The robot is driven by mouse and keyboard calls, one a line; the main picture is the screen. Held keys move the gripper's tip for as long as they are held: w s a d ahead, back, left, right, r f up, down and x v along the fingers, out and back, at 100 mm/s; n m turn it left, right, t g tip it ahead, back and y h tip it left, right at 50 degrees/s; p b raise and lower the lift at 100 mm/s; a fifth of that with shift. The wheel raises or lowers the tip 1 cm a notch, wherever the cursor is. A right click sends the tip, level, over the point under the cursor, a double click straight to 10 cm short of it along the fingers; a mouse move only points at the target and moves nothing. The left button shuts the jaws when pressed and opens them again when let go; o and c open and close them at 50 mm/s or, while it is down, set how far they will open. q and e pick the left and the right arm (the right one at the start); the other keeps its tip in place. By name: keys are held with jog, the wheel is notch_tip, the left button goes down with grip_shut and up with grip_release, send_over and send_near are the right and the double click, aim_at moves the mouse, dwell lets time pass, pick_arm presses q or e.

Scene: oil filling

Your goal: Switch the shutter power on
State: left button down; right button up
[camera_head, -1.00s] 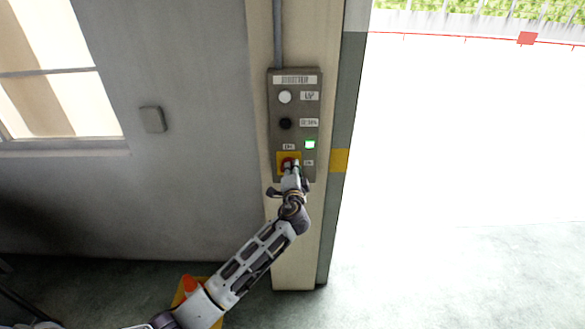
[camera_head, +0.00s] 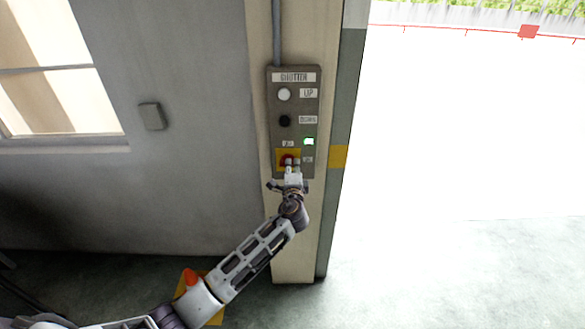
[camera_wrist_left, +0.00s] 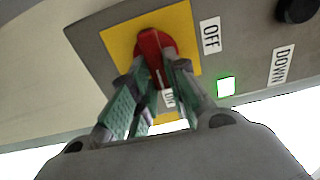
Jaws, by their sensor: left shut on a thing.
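The grey shutter panel (camera_head: 312,132) is fixed to the cream pillar and carries a red rotary switch (camera_head: 287,159) on a yellow plate (camera_head: 280,154). In the left wrist view the red switch (camera_wrist_left: 149,42) sits between the fingers, with OFF and ON labels beside it; a light mark on its handle lies near the ON label. My left gripper (camera_head: 291,165) is shut on the switch, and its fingers hide part of it. The green lamp (camera_head: 309,141) is lit, also in the left wrist view (camera_wrist_left: 226,86). My right gripper is not in view.
A white UP button (camera_head: 285,94) and a black DOWN button (camera_head: 285,121) sit above the switch. A small grey wall box (camera_head: 152,116) is to the left. The bright doorway is open on the right.

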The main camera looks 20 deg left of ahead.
pick_arm(q)
jog(key=c, duration=1.4)
grip_release()
jog(key=shift+d, duration=0.1)
jog(key=shift+s, duration=0.1)
jog(key=shift+v, duration=5.95)
